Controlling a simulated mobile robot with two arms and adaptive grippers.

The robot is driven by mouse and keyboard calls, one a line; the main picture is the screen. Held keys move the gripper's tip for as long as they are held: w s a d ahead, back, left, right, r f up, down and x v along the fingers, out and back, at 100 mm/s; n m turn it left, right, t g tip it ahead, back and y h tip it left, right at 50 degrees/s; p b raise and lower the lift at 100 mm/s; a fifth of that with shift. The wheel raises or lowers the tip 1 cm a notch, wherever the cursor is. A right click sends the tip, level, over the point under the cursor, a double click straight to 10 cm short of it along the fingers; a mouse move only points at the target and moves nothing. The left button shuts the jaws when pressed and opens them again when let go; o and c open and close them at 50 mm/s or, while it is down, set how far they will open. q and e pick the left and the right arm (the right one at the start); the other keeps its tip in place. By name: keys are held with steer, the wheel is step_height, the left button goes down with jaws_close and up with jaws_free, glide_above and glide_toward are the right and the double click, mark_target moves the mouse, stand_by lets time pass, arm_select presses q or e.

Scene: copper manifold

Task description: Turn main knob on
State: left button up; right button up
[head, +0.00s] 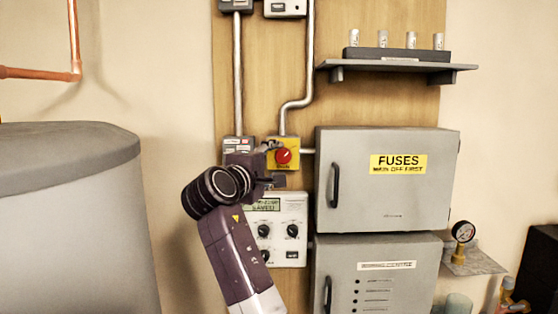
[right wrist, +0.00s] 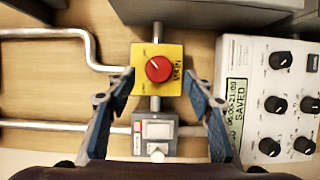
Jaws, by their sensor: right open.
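The main knob is a round red knob (head: 283,156) on a yellow box (head: 294,144) on the wooden wall panel. In the right wrist view the red knob (right wrist: 158,69) on its yellow box (right wrist: 140,86) is near the top centre, with a small pale pointer mark on it. My right gripper (right wrist: 160,80) is open, its fingers apart on the left and right of the yellow box, with nothing between them held. In the head view my right gripper (head: 273,164) is just left of the knob. Whether it touches the box cannot be told. My left gripper is not in view.
A white timer unit with black knobs (head: 290,203) is below the yellow box. A grey switch box (right wrist: 153,134) is beside it. Metal conduits (head: 238,80) run up the panel. The grey fuse cabinet (head: 340,140) is to the right, and a grey tank (head: 70,230) is at left.

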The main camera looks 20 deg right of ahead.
steer(key=v, duration=0.4)
